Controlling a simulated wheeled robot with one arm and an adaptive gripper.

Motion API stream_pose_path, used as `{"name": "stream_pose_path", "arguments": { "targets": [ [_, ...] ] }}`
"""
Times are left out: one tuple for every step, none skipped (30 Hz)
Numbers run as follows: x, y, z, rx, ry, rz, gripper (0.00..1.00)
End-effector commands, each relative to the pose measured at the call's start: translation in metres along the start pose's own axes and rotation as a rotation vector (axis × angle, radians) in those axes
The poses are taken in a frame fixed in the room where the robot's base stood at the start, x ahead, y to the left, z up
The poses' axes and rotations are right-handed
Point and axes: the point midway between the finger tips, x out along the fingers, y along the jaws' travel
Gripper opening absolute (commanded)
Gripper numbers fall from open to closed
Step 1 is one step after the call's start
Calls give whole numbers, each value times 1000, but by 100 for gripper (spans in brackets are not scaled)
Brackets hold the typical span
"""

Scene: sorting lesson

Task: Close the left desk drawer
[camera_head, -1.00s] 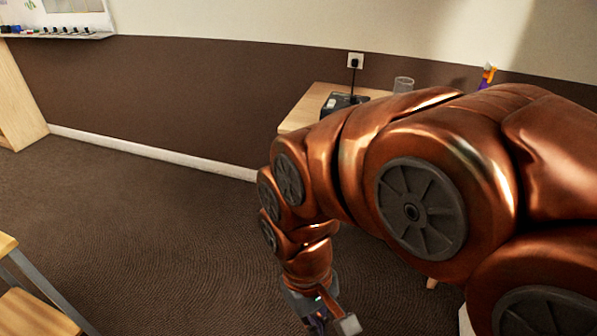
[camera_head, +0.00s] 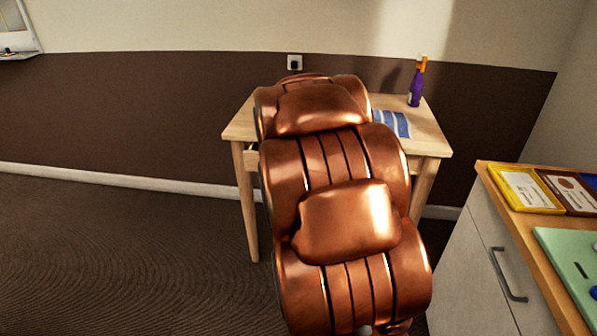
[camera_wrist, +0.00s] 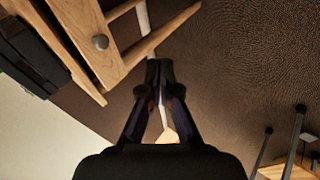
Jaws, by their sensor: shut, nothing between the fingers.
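A light wooden desk (camera_head: 237,130) stands against the wall in the head view, its middle hidden behind my arm. In the wrist view, a wooden drawer front (camera_wrist: 125,55) with a round grey knob (camera_wrist: 100,42) shows at the upper left, seen at a tilt. I cannot tell how far this drawer stands out, or whether it is the left one. My gripper (camera_wrist: 160,68) is shut and empty, its fingertips to the right of the drawer front in the wrist picture. The gripper is hidden in the head view.
A purple spray bottle (camera_head: 415,85) and a blue striped cloth (camera_head: 391,124) are on the desk. A grey cabinet (camera_head: 462,262) with a wooden top stands at the right. A black box (camera_wrist: 30,55) shows in the wrist view. Floor left of the desk is clear.

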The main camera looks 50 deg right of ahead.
Motion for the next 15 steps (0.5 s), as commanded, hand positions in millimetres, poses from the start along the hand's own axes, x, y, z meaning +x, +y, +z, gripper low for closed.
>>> {"name": "stream_pose_path", "arguments": {
  "targets": [
    [17, 7, 10, -37, 26, 30, 0],
    [24, 12, 12, -65, 45, 50, 0],
    [33, 18, 15, -102, 74, 78, 0],
    [39, 23, 17, -129, 97, 100, 0],
    [45, 27, 20, -155, 117, 120, 0],
    [52, 32, 23, -190, 148, 151, 0],
    [57, 36, 25, -214, 171, 174, 0],
    [62, 38, 28, -238, 192, 194, 0],
    [68, 41, 30, -269, 223, 225, 0],
    [72, 43, 33, -291, 246, 249, 0],
    [75, 45, 35, -313, 268, 274, 0],
    [79, 47, 38, -340, 299, 307, 0],
    [82, 47, 41, -358, 321, 331, 0],
    [84, 48, 44, -376, 343, 358, 0],
    [85, 50, 47, -398, 374, 397, 0]
  ]
}}
